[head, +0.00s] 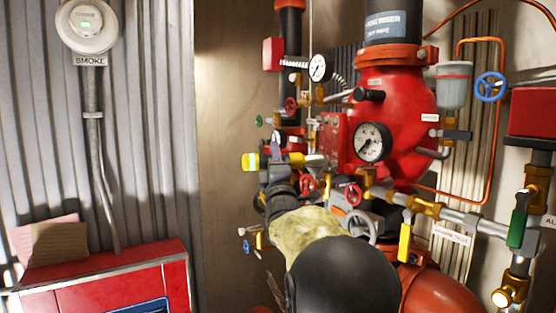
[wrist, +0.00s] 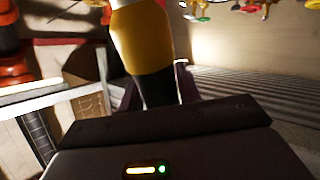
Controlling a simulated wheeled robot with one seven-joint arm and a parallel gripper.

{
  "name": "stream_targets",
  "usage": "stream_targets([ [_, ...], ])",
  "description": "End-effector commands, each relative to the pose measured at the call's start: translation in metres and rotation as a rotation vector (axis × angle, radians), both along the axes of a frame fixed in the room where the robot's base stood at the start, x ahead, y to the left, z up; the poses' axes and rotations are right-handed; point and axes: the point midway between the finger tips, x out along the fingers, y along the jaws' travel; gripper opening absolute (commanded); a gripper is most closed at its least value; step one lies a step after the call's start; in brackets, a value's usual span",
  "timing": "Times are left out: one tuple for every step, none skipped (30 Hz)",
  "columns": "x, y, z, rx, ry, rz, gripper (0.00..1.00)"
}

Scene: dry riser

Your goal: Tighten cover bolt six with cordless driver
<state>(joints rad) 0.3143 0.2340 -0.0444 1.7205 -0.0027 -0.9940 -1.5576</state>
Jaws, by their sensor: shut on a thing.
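The cordless driver (head: 250,161), with a yellow body, lies about level in my gripper (head: 275,160) in the head view. Its other end points right, toward the red cover plate (head: 336,135) on the valve. In the wrist view the driver's yellow and black body (wrist: 142,42) stands up from between the dark jaws, so my gripper is shut on it. My gripper and arm hide part of the driver. Bolt six cannot be singled out; the cover's bolts are too small to tell apart. I cannot tell whether the driver's tip touches a bolt.
A pressure gauge (head: 371,142) and red valve body (head: 408,105) stand right of the cover. Small red handwheels (head: 307,186) and brass fittings crowd just below the driver. A red cabinet (head: 105,283) stands at lower left. The space before the brown wall panel (head: 225,100) is free.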

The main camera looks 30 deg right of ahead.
Motion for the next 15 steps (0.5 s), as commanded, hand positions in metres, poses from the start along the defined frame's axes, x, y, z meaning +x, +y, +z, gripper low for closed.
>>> stream_targets([
  [0.001, 0.003, 0.0, -0.001, -0.004, 0.001, 0.07],
  [0.001, 0.005, 0.0, -0.001, -0.004, 0.003, 0.07],
  [0.002, 0.007, 0.0, 0.0, -0.004, 0.002, 0.07],
  [0.002, 0.008, 0.001, 0.0, -0.004, 0.002, 0.07],
  [0.002, 0.009, 0.001, 0.0, -0.004, 0.002, 0.07],
  [0.003, 0.011, 0.001, -0.001, -0.005, 0.001, 0.07],
  [0.003, 0.012, 0.001, -0.001, -0.005, 0.001, 0.07],
  [0.004, 0.014, 0.001, -0.001, -0.005, 0.002, 0.07],
  [0.005, 0.015, 0.001, -0.001, -0.005, 0.003, 0.07],
  [0.005, 0.017, 0.001, -0.001, -0.005, 0.003, 0.07],
  [0.006, 0.018, 0.001, -0.001, -0.004, 0.003, 0.07],
  [0.006, 0.02, 0.001, 0.0, -0.004, 0.002, 0.07],
  [0.007, 0.021, 0.001, 0.0, -0.004, 0.002, 0.07],
  [0.007, 0.023, 0.001, 0.0, -0.004, 0.002, 0.07],
  [0.008, 0.024, 0.001, 0.0, -0.004, 0.002, 0.07],
])
